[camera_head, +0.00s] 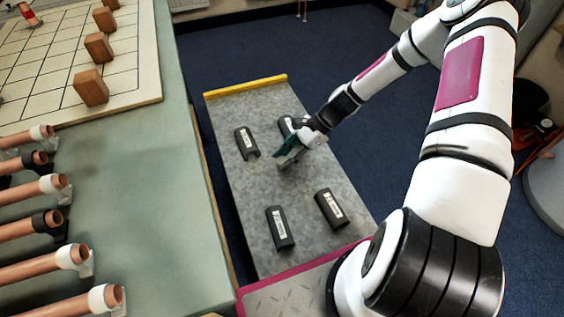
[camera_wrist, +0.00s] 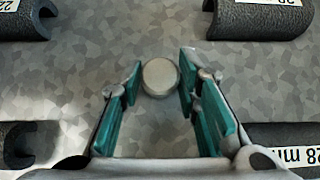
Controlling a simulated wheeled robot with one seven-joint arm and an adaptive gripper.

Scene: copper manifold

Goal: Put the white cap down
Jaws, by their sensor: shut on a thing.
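The white cap (camera_wrist: 160,76) shows as a pale round disc between the teal fingertips of my gripper (camera_wrist: 161,84) in the wrist view. My gripper is shut on it, with the fingers still apart by the cap's width. In the head view my gripper (camera_head: 290,152) is low over the middle of a grey speckled tray (camera_head: 303,179), and the cap is not clearly seen there. I cannot tell whether the cap touches the tray surface.
Black labelled half-round blocks stand around my gripper on the tray: far left (camera_head: 246,143), far right (camera_head: 287,125), near left (camera_head: 280,228) and near right (camera_head: 331,208). Bare tray lies between them. A green bench (camera_head: 150,190) with copper pipes (camera_head: 40,268) is at left.

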